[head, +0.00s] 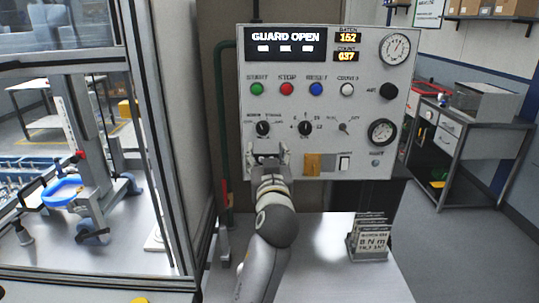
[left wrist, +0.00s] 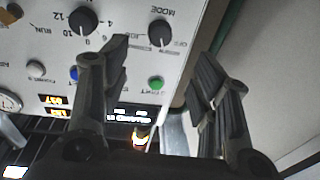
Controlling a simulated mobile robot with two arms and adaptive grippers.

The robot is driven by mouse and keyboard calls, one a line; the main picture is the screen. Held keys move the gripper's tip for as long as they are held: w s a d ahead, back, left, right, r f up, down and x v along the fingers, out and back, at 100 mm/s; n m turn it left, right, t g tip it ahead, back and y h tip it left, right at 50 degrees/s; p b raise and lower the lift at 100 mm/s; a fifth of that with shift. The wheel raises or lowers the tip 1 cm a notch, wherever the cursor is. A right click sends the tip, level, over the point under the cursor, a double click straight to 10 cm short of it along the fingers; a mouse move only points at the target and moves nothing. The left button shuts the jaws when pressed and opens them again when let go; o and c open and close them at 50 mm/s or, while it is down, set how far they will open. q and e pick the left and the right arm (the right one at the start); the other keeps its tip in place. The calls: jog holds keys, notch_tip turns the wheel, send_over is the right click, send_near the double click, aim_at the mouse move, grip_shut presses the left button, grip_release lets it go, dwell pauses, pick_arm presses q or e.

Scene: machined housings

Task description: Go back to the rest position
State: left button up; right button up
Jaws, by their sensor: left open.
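My left gripper (head: 267,152) is open and empty, with its fingers pointing up at the lower left part of the grey control panel (head: 353,100). It is just below the mode knob (head: 263,128); whether it touches the panel I cannot tell. In the left wrist view the two fingers of my left gripper (left wrist: 162,62) stand wide apart, with nothing between them but the panel face and the green start button (left wrist: 156,83) behind. The mode knob also shows there (left wrist: 160,33). My right gripper is not in view.
The panel display (head: 285,47) reads GUARD OPEN. A card holder (head: 368,240) stands on the grey table (head: 350,285), right of my arm. A framed glass enclosure (head: 165,150) is close on the left. A metal workbench (head: 465,140) stands at the back right, with open floor before it.

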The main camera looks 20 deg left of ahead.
pick_arm(q)
jog(key=s+a+f+m+g+h, duration=0.1)
jog(key=s+a+f+g, duration=0.15)
jog(key=s+f, duration=0.45)
jog(key=s+a+f+m+g+h, duration=0.1)
jog(key=s+f+g, duration=0.25)
jog(key=f, duration=0.75)
jog(key=s+a+f+g+h, duration=0.1)
jog(key=s+f+g, duration=0.1)
jog(key=s+f, duration=0.55)
jog(key=s+d+f+m+g+h, duration=0.1)
jog(key=s+f+g, duration=0.1)
jog(key=s+f, duration=0.35)
jog(key=s+f+m+g+h, duration=0.2)
jog(key=s, duration=0.7)
jog(key=s+d+f+m+g+h, duration=0.15)
jog(key=s+f, duration=0.25)
jog(key=s, duration=0.4)
notch_tip(320, 180, down, 28)
jog(key=s+g+b, duration=0.2)
jog(key=s+a+f+g+b, duration=0.1)
jog(key=s+a+f, duration=0.2)
jog(key=s+f, duration=1.3)
jog(key=shift+s+a+f+y, duration=0.2)
jog(key=shift+f+y, duration=0.15)
jog(key=shift+f, duration=0.3)
